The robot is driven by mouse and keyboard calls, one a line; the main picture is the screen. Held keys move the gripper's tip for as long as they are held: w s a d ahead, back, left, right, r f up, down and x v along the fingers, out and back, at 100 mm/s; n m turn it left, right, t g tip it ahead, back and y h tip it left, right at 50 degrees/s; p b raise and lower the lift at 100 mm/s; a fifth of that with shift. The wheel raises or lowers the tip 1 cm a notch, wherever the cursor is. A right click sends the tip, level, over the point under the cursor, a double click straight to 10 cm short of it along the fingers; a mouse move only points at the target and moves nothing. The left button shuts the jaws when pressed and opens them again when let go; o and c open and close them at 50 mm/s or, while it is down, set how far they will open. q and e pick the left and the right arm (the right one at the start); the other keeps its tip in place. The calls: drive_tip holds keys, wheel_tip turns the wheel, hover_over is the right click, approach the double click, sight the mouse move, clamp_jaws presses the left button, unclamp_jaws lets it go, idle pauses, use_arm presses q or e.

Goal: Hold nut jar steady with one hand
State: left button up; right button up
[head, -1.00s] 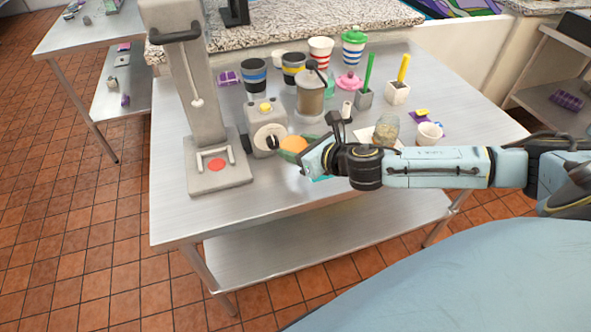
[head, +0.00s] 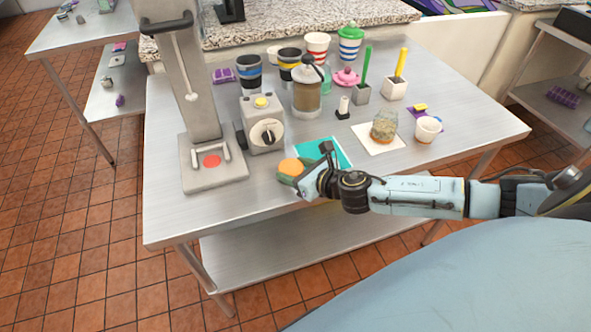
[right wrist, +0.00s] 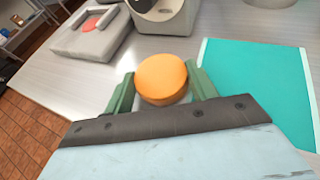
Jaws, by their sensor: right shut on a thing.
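A glass jar (head: 384,124) with brownish contents, which look like nuts, stands upright on a white mat (head: 378,141) at the right of the table. No gripper touches it. My right gripper (head: 292,172) is over the table's near part, left of the jar and apart from it. Its green fingers are shut on a round orange lid-like thing (head: 290,167). The right wrist view shows this orange thing (right wrist: 162,79) between the fingertips (right wrist: 162,88); what is under it is hidden. My left gripper is not in view.
A teal mat (head: 324,150) lies beside my right gripper. A grey machine with a dial (head: 262,128) and a tall grey press (head: 212,170) stand to the left. Cups, a tan lidded canister (head: 306,97) and a white cup (head: 427,129) stand behind and right.

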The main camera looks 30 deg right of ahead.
drive_tip(key=shift+f, duration=0.15)
drive_tip(key=o, duration=1)
drive_tip(key=shift+f+b, duration=0.1)
drive_tip(key=shift+b, duration=0.45)
drive_tip(key=v, duration=1.3)
drive_tip(key=shift+s+a+f, duration=0.15)
drive_tip(key=shift+s+a, duration=0.1)
drive_tip(key=shift+s, duration=0.15)
drive_tip(key=shift+a, duration=0.1)
